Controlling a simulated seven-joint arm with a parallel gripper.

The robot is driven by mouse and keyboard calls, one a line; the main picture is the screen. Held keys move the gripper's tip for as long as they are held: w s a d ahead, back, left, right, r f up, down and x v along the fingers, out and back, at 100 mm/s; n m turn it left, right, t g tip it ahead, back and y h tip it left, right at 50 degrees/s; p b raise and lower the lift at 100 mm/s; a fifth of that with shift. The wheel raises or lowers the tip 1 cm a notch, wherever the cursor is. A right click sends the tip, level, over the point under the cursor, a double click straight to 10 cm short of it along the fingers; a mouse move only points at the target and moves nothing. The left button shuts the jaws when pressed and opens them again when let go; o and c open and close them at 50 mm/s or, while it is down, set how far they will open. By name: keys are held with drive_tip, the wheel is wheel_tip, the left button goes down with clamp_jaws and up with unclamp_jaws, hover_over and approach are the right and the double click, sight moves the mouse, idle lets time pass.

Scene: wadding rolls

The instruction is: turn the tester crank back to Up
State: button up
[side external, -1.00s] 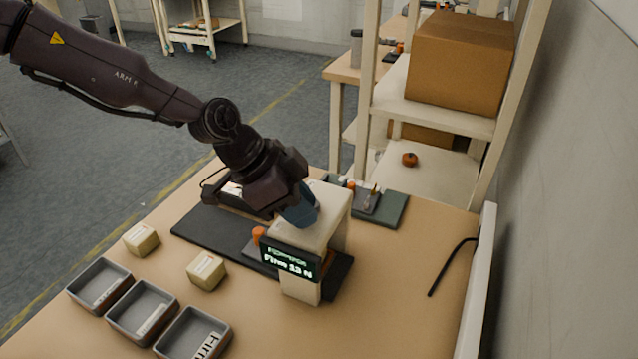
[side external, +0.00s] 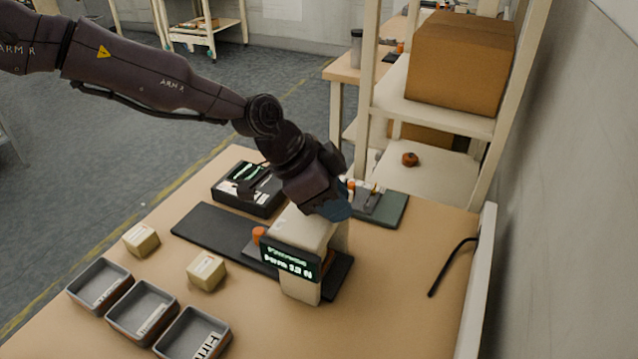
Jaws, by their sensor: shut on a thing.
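The tester (side external: 302,228) is a cream, arch-shaped stand on a dark base plate, with a dark display (side external: 290,262) on its front showing green and white text, apparently a "Firm" reading in N. My gripper (side external: 336,208), with a blue end part, points down at the upper right of the tester, behind its top. Its fingertips are hidden, and so is the crank. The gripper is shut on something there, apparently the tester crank. I cannot tell the crank's position. An orange piece (side external: 259,234) shows at the tester's left side.
Three grey trays (side external: 143,312) stand at the front left, with two pale yellow blocks (side external: 206,271) behind them. A black hooked rod (side external: 452,267) lies right. The table's right half is mostly clear.

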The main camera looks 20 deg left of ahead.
drive_tip(key=shift+w+a, duration=0.15)
drive_tip(key=shift+a, duration=0.1)
drive_tip(key=shift+w, duration=1.3)
drive_tip(key=shift+w+a, duration=0.85)
drive_tip(key=shift+w, duration=0.05)
